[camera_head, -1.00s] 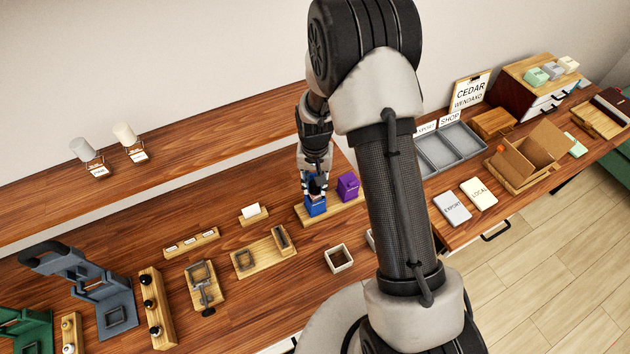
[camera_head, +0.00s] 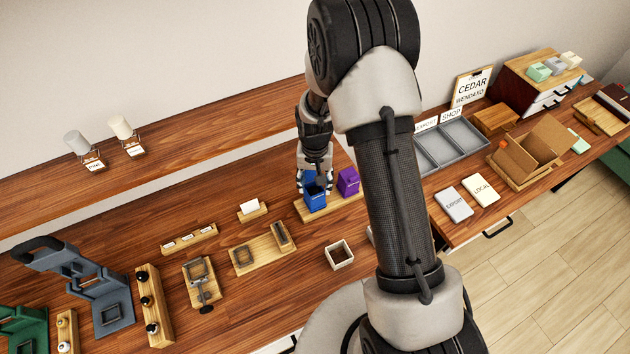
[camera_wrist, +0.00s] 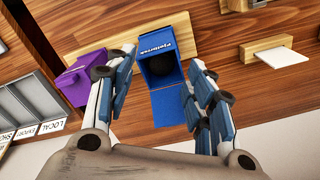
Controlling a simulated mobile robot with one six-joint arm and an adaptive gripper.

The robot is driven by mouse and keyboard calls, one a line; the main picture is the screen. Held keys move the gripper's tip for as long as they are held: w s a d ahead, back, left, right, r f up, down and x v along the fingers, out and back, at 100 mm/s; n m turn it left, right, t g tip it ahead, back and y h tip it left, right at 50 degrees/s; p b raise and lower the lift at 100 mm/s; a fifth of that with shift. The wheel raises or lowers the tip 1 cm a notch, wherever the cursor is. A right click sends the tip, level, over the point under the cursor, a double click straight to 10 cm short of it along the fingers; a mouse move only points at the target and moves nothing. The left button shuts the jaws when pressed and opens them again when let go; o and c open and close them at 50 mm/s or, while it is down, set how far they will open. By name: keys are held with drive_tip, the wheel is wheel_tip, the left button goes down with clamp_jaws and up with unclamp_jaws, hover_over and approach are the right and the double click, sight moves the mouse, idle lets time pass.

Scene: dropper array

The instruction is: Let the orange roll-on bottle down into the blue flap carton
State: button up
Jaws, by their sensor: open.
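The blue flap carton (camera_wrist: 168,47) stands open on a wooden stand, its flap (camera_wrist: 172,108) spread towards me in the wrist view. It also shows in the head view (camera_head: 315,201). A dark round top (camera_wrist: 167,70) sits down inside the carton, looking like a black bottle cap; no orange shows, so I cannot confirm the bottle's colour. My gripper (camera_wrist: 158,65) is open, with one finger on each side of the carton and a gap to it on both sides. In the head view my gripper (camera_head: 314,180) is at the carton's upper back.
A purple carton (camera_head: 348,182) stands close beside the blue one on the same wooden stand (camera_head: 333,208); it also shows in the wrist view (camera_wrist: 80,82). A card holder (camera_wrist: 266,46) is at the right in the wrist view.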

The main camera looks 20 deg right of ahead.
wheel_tip(320, 180, up, 12)
idle(0.7)
